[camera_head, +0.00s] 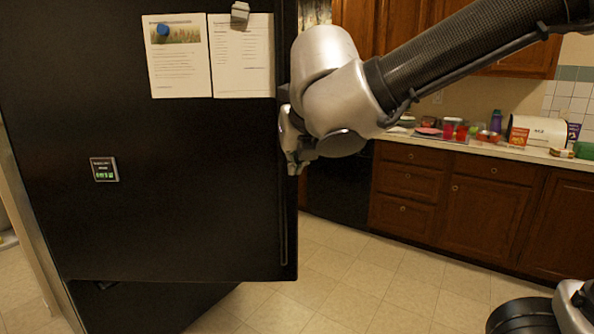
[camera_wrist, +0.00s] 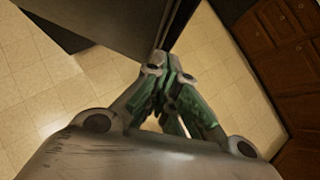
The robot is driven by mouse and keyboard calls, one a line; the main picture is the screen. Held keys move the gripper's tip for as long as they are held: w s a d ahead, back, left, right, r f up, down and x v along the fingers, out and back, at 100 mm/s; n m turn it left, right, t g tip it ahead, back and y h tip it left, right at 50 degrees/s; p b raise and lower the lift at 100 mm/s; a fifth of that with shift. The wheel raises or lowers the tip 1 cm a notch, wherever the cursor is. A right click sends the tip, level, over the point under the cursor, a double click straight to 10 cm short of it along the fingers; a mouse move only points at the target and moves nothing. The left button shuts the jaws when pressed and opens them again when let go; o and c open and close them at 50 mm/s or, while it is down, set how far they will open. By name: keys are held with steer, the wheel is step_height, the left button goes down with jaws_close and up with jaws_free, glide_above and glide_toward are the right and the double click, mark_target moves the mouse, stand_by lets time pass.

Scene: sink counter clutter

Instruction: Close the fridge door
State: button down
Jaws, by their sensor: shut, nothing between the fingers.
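The black fridge door (camera_head: 200,200) fills the left of the head view and stands swung out from the fridge body. Its free edge is at the right, and its lower edge hangs above a dark lower part (camera_head: 150,305). My gripper (camera_head: 293,168) is at that free edge, partly hidden behind my wrist; I cannot tell whether it touches. In the wrist view my gripper (camera_wrist: 166,68) is shut and empty, its fingertips close to the end of the door (camera_wrist: 165,18). The hinge and the fridge interior are not in view.
Wooden cabinets (camera_head: 450,205) with a cluttered counter (camera_head: 500,150) stand at the back right. The tiled floor (camera_head: 370,285) between is clear.

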glide_toward(282, 180)
step_height(282, 180, down, 3)
steer(key=shift+w+a+f, duration=0.15)
steer(key=shift+w, duration=0.65)
steer(key=shift+w+a+f, duration=0.1)
steer(key=shift+w+a, duration=0.05)
steer(key=shift+w, duration=0.65)
